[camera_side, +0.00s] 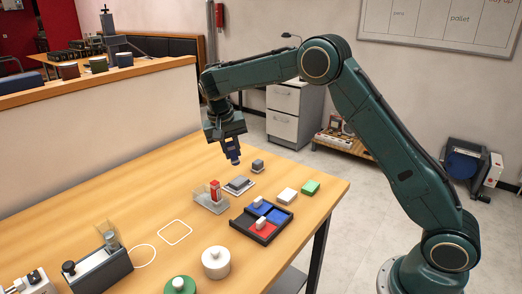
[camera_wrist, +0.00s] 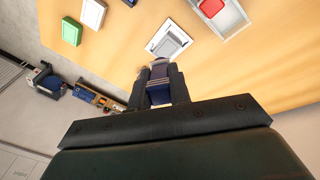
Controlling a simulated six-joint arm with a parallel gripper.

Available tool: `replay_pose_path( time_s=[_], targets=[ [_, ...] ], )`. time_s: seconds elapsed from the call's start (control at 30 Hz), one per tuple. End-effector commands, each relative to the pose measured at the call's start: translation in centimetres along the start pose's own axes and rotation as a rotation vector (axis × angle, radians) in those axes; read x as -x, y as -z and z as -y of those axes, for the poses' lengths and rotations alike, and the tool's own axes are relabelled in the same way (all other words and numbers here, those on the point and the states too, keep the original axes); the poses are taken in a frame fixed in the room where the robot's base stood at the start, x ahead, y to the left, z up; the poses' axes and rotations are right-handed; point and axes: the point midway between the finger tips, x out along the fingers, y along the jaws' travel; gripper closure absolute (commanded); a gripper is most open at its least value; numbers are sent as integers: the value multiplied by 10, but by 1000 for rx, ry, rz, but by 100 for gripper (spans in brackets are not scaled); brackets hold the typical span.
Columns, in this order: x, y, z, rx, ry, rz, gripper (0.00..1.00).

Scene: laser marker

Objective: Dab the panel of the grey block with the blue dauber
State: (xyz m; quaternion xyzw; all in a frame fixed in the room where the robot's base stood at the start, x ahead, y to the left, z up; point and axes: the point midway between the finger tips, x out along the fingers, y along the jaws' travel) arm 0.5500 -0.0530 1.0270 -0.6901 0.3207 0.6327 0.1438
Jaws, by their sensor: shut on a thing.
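My gripper (camera_side: 233,143) is shut on the blue dauber (camera_side: 233,156) and holds it above the far part of the table; the gripper also shows in the wrist view (camera_wrist: 160,80). The dauber's lower end is apart from everything in the side view. A low grey block (camera_side: 238,184) sits in a pale frame, below and slightly right of the dauber in the side view. Its grey face shows in the wrist view (camera_wrist: 168,43), just beyond the jaws. A smaller dark grey block (camera_side: 257,166) stands behind it. I cannot tell which face is the panel.
A clear-walled holder with a red piece (camera_side: 214,190) stands left of the framed block. A black tray (camera_side: 243,231) with blue and red pads lies in front. White (camera_side: 287,196) and green (camera_side: 310,187) blocks sit to the right. The table's left rear is clear.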

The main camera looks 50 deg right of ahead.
Motion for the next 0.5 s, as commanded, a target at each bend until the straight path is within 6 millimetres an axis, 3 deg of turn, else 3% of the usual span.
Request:
replay_pose_path(
  time_s=[0.5],
  targets=[
    [-41,-7,8,3,-2,2,100]
  ],
)
